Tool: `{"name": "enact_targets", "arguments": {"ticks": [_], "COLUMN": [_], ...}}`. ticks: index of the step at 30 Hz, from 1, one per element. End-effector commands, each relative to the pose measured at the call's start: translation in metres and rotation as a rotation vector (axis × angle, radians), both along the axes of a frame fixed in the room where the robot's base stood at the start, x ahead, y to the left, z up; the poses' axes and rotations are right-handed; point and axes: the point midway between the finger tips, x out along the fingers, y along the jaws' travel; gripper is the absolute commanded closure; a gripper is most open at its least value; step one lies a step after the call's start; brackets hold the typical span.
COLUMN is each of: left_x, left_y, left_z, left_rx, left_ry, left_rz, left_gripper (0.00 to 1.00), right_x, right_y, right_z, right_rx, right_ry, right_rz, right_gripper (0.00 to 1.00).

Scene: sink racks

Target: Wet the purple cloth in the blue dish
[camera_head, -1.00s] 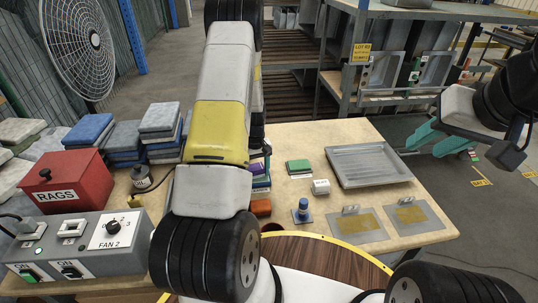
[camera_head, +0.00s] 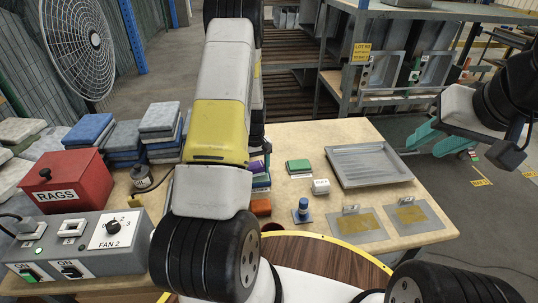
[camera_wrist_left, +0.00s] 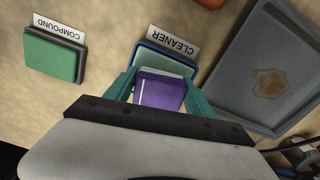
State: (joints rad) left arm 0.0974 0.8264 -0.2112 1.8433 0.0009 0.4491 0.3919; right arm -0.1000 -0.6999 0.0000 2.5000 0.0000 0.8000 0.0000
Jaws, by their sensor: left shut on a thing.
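The purple cloth (camera_wrist_left: 158,92) is a small folded block, gripped between the teal fingers of my left gripper (camera_wrist_left: 158,94). In the head view a bit of the purple cloth (camera_head: 256,167) shows beside my left arm, which hides most of that gripper. The blue dish (camera_wrist_left: 165,58), with a CLEANER label, lies on the table just beyond the cloth in the wrist view. The cloth covers part of the dish, and I cannot tell whether they touch. My right gripper (camera_head: 442,143) hangs off the table's right side, its teal fingers apart and empty.
A green COMPOUND pad (camera_wrist_left: 52,55) lies beside the dish. A grey tray (camera_head: 370,165) stands on the right of the table. A red RAGS box (camera_head: 68,180), stacked cloths (camera_head: 160,120) and a switch box (camera_head: 80,245) are on the left. A blue-topped stamp (camera_head: 303,209) stands in front.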

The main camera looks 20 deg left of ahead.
Motion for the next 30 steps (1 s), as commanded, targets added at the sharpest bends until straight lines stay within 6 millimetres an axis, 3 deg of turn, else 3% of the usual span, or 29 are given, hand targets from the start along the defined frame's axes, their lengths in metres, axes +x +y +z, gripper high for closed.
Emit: {"name": "enact_targets", "arguments": {"ticks": [21,30], "left_x": [0.001,0.0], "left_y": [0.0,0.0], "left_z": [0.057,0.06], "left_rx": [0.0,0.0], "left_ry": [-0.002,-0.001], "left_rz": [0.0,0.0], "left_gripper": [0.88,0.88], "right_x": [0.0,0.0], "right_y": [0.0,0.0], "right_z": [0.0,0.0], "right_rx": [0.0,0.0], "right_ry": [0.0,0.0], "right_rz": [0.0,0.0], "right_gripper": [0.64,0.64]}}
